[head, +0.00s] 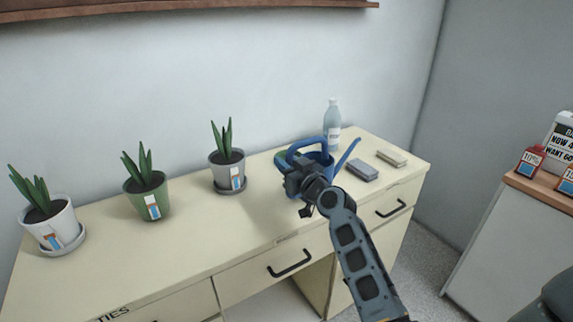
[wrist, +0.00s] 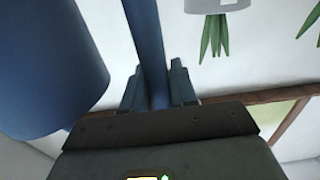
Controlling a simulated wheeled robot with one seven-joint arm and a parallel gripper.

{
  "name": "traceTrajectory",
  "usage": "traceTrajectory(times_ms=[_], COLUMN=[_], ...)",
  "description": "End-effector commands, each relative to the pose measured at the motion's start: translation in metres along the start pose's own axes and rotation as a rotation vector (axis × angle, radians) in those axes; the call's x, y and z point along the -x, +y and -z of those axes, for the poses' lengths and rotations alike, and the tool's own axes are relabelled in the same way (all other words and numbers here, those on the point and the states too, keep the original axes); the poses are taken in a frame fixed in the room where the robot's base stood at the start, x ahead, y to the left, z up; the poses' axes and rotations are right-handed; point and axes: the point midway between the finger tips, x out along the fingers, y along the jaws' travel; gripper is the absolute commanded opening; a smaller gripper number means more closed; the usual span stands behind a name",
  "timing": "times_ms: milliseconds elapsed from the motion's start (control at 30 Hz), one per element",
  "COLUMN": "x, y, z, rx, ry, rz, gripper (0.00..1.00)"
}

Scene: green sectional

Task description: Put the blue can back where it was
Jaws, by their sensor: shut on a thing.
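The blue can is a watering can (head: 325,160) with a looped handle and a thin spout pointing up to the right. In the head view it is over the right part of the cream desk (head: 270,222), partly hidden by my gripper (head: 297,180). I cannot tell whether its base touches the desk top. In the wrist view, my gripper (wrist: 158,88) is shut on a blue bar of the can, which looks like its handle. The can's wide body (wrist: 50,70) fills the left side of that view.
A clear bottle (head: 332,126) stands behind the can. Two small flat boxes (head: 362,170) (head: 392,157) lie right of it. Potted plants in grey (head: 228,176), green (head: 147,197) and white (head: 55,230) pots stand to the left. The desk front between them is clear.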

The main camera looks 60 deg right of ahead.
Motion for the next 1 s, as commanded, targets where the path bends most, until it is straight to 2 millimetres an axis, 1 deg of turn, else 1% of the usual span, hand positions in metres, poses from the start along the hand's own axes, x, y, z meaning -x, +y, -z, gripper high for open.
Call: traceTrajectory(times_ms=[267,433,467,700,1000], x=[-0.0004,-0.0005,-0.0002,-0.0002,-0.0002], y=[0.0003,0.0,-0.0002,-0.0001,0.0001], z=[0.0007,-0.0032,-0.0041,-0.0035,-0.0014], rx=[0.003,0.003,0.0,0.0,0.0], ry=[0.005,0.005,0.001,0.001,0.001], rz=[-0.001,0.0,0.001,0.001,0.0], gripper=[0.0,0.0,0.29,0.52,0.53])
